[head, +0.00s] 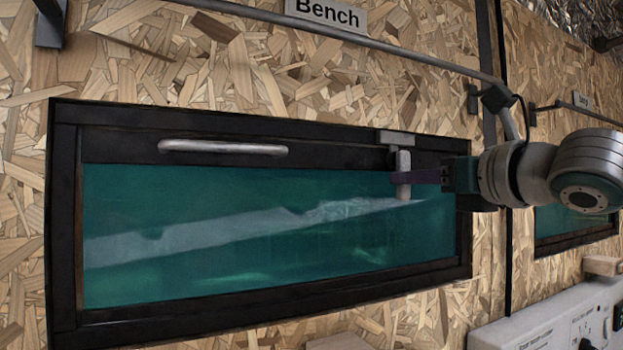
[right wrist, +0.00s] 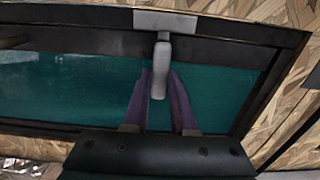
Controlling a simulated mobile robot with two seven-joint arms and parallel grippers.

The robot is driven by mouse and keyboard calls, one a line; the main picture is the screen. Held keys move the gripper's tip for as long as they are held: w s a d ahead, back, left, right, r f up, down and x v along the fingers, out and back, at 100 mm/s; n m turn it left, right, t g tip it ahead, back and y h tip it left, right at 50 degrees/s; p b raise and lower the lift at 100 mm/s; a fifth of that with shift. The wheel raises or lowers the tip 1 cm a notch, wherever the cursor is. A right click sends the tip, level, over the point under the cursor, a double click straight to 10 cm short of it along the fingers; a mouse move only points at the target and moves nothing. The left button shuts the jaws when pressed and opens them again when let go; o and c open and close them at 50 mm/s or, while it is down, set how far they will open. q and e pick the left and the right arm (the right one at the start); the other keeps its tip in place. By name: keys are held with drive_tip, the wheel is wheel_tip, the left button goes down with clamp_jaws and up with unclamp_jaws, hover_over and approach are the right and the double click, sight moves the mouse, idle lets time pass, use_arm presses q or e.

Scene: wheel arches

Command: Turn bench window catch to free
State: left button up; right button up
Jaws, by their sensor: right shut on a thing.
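The bench window (head: 270,215) has a black frame and a teal pane, under a "Bench" sign (head: 325,14). Its catch (head: 403,162) is a light grey lever hanging straight down from a grey plate on the top frame bar, near the right end. In the right wrist view the catch (right wrist: 161,58) also points down from its plate. My right gripper (head: 402,178) comes in from the right. Its purple fingers are shut on the lower part of the catch lever, one on each side in the wrist view. My left gripper is not in view.
A silver handle bar (head: 223,147) sits on the top frame bar, left of the catch. A grey rail (head: 380,46) crosses the chipboard wall above the window. A white panel with knobs (head: 560,325) is at lower right.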

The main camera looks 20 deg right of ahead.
sight(376, 159)
clamp_jaws()
drive_tip(key=m, duration=0.3)
drive_tip(key=a+m+p, duration=0.1)
drive_tip(key=m, duration=0.2)
drive_tip(key=a+r+m, duration=0.1)
drive_tip(key=m, duration=0.2)
drive_tip(key=shift+p, duration=0.4)
drive_tip(key=m, duration=0.4)
drive_tip(key=shift+s+a+r+m+p, duration=0.1)
drive_tip(key=shift+a+r+m+p, duration=0.2)
drive_tip(key=shift+a+r+p, duration=0.1)
drive_tip(key=m, duration=0.2)
drive_tip(key=r+m, duration=0.1)
drive_tip(key=m, duration=0.1)
drive_tip(key=shift+p, duration=0.35)
drive_tip(key=shift+m, duration=0.3)
drive_tip(key=o, duration=0.9)
unclamp_jaws()
drive_tip(key=shift+a, duration=0.1)
drive_tip(key=shift+c, duration=0.2)
